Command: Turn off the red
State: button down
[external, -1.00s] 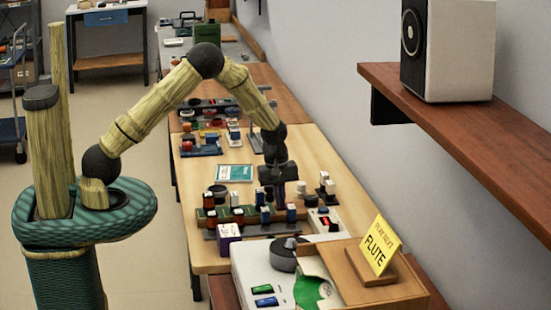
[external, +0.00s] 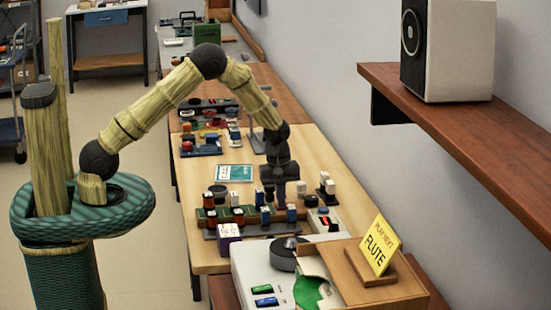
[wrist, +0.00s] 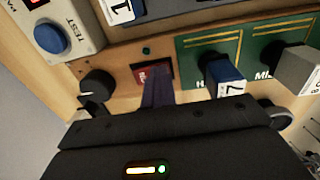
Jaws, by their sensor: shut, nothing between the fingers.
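A small red switch (wrist: 140,74) with white lettering sits in a dark frame on a wooden panel in the wrist view. My gripper (wrist: 157,85) is shut and empty, its purple finger end over the right part of the switch and hiding some of it. I cannot tell whether it touches the switch. In the external view my gripper (external: 279,194) points down over the row of small parts at the near end of the long bench; the red switch cannot be made out there.
A box with a blue TEST button (wrist: 50,38) is at the upper left of the wrist view. A dark knob (wrist: 97,83) is left of the gripper. Green panels with a blue block (wrist: 226,85) and a white block (wrist: 299,70) stand close on the right.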

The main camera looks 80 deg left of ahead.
jog(key=shift+w+d+f, duration=0.15)
jog(key=shift+w, duration=0.25)
jog(key=shift+w+r+p, duration=0.15)
jog(key=shift+r+p, duration=0.05)
jog(key=shift+p, duration=0.15)
jog(key=shift+r+p, duration=0.35)
jog(key=shift+p, duration=0.05)
jog(key=r+p, duration=0.1)
jog(key=s+r+p, duration=0.1)
jog(key=r+p, duration=0.1)
jog(key=shift+s+r, duration=0.25)
jog(key=shift+r, duration=0.1)
notch_tip(320, 180, up, 9)
jog(key=s+b, duration=0.1)
jog(key=shift+r, duration=0.2)
jog(key=s+d+r+m+p, duration=0.1)
jog(key=s+d+r+m, duration=0.1)
jog(key=s+m, duration=0.4)
jog(key=s+d+r+m+t+p, duration=0.1)
jog(key=s+d+r+m, duration=0.2)
jog(key=s+m, duration=0.3)
jog(key=s+d+r+m+t+p, duration=0.1)
jog(key=s+d+r+m, duration=0.1)
jog(key=s+d+m, duration=0.3)
jog(key=s+m, duration=0.1)
jog(key=s, duration=0.2)
jog(key=shift+s+r, duration=0.25)
